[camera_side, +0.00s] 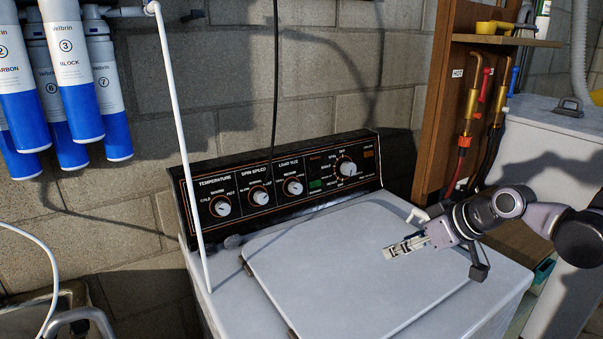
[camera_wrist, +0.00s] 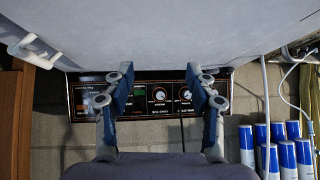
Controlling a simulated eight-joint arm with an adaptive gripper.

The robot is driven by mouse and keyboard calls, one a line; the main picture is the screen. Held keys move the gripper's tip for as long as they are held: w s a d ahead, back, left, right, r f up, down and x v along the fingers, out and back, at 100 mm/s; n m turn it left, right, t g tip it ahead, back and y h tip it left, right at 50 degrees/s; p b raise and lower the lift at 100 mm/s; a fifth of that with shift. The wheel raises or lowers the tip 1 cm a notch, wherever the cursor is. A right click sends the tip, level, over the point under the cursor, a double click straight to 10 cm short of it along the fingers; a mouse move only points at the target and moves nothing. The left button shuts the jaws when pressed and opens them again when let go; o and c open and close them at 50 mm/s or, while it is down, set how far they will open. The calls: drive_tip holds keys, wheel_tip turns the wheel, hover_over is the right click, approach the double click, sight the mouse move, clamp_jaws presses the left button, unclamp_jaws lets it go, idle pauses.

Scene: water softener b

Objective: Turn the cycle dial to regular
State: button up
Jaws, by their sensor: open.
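The cycle dial (camera_side: 348,169) is the larger white-faced knob at the right end of the washer's black control panel (camera_side: 245,172) in the side view. Small labels ring it; its setting is too small to read. My gripper (camera_side: 394,248) is over the washer lid, in front of the panel and below and right of the dial, apart from it. In the wrist view my gripper (camera_wrist: 160,76) is open and empty, its two fingers spread before the panel (camera_wrist: 78,102). The cycle dial cannot be made out there; the left finger covers part of the panel.
Three smaller knobs, for temperature (camera_side: 221,208), spin speed (camera_side: 260,197) and load size (camera_side: 294,187), line the panel's left. A white pipe (camera_side: 180,140) stands at the washer's left. The lid (camera_side: 340,260) is shut and clear. Blue-white filters (camera_side: 70,70) hang at left.

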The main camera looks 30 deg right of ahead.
drive_tip(key=w+d+r+t, duration=0.2)
drive_tip(key=w, duration=0.5)
drive_tip(key=w+d+r+t, duration=0.1)
drive_tip(key=w+d, duration=0.2)
drive_tip(key=w, duration=0.5)
drive_tip(key=t+h, duration=0.1)
drive_tip(key=t, duration=0.3)
approach(351, 170)
drive_tip(key=shift+m, duration=0.3)
drive_tip(key=x, duration=0.9)
drive_tip(key=shift+w, duration=0.35)
drive_tip(key=shift+c, duration=1.2)
drive_tip(key=c, duration=0.4)
